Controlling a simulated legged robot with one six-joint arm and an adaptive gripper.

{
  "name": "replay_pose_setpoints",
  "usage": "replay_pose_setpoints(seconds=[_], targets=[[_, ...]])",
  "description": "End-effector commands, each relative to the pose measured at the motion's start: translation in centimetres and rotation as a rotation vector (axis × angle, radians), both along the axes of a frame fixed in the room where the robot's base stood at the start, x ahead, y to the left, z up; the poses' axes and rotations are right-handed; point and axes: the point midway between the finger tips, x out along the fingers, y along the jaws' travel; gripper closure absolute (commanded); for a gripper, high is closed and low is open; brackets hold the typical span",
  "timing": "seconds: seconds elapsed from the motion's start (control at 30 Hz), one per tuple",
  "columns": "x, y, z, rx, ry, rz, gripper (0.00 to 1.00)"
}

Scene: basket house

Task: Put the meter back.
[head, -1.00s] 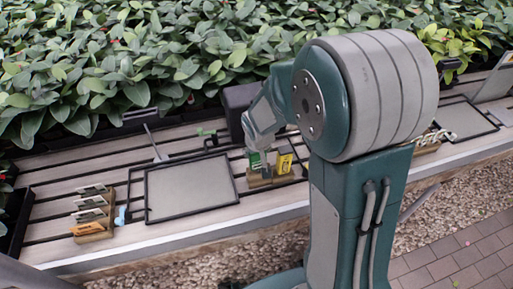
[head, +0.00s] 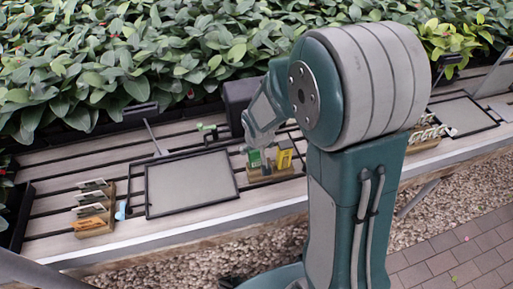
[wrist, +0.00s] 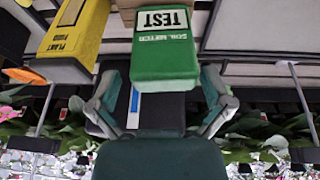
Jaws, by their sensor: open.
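The green box-shaped soil meter (wrist: 165,50), lettered SOIL METER TEST, shows upside down in the wrist view. In the head view it (head: 254,159) stands at the left of a small wooden holder (head: 268,176). A yellow plant food pack (head: 284,158) stands to its right; it also shows in the wrist view (wrist: 70,35). My gripper (wrist: 160,82) is open, with one finger on each side of the meter's near end and gaps visible. In the head view my wrist hides part of the area above the meter; the meter's far end is hidden.
A black-framed grey panel (head: 190,182) lies on the slatted bench left of the holder. A wooden rack with several cards (head: 95,222) stands further left. A dark box (head: 238,97) is behind my wrist. Plants line the back.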

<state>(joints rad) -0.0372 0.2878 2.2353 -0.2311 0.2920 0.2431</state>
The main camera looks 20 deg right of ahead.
Motion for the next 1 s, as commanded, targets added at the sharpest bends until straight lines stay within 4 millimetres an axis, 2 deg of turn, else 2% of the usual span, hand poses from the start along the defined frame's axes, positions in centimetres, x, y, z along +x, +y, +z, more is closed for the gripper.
replay_pose_setpoints(seconds=[0.17,0.27,0.8,1.0], targets=[[0.0,0.0,0.1,0.000,0.000,0.000,0.00],[-0.2,0.1,0.9,0.000,-0.003,0.000,0.00],[-3.2,0.6,9.6,0.000,-0.003,-0.001,0.00],[-3.8,0.7,11.1,0.000,-0.001,0.000,0.00]])
